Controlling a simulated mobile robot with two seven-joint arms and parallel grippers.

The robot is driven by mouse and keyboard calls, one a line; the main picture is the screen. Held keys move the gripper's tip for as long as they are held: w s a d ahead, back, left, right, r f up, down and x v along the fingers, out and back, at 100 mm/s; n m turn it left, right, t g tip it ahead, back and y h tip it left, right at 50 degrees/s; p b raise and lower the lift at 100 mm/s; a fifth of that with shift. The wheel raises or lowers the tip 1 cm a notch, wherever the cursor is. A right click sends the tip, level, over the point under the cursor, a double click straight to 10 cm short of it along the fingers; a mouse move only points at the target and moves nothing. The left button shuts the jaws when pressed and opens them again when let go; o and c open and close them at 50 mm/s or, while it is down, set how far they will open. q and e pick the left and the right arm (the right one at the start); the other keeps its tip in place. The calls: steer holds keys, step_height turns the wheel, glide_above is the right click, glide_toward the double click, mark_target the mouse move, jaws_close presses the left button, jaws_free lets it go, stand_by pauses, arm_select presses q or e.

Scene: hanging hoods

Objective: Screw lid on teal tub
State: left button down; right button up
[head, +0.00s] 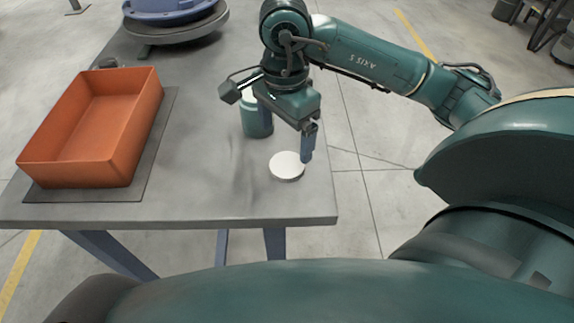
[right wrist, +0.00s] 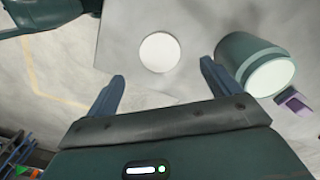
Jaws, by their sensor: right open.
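The teal tub (head: 257,120) stands upright on the grey table, partly hidden behind my right gripper in the head view. In the right wrist view the tub (right wrist: 250,62) is at the right, beside one finger, with a pale round top facing the camera. The white round lid (head: 286,166) lies flat on the table near its front right corner; it also shows in the right wrist view (right wrist: 159,52), beyond the gap between the fingers. My right gripper (head: 287,136) is open and empty above the table, close to the lid and the tub. My left gripper is not in view.
An orange open bin (head: 140,128) stands on a dark mat (head: 70,196) at the table's left. A blue and grey round fixture (head: 176,20) is at the back. The table (head: 215,185) is bare between the mat and the lid.

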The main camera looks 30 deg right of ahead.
mark_target(285, 166)
steer(key=shift+f, duration=1.15)
steer(key=shift+a+f, duration=0.1)
steer(key=shift+f, duration=2.45)
steer(key=c, duration=1)
steer(key=shift+c, duration=0.2)
step_height(285, 166, up, 10)
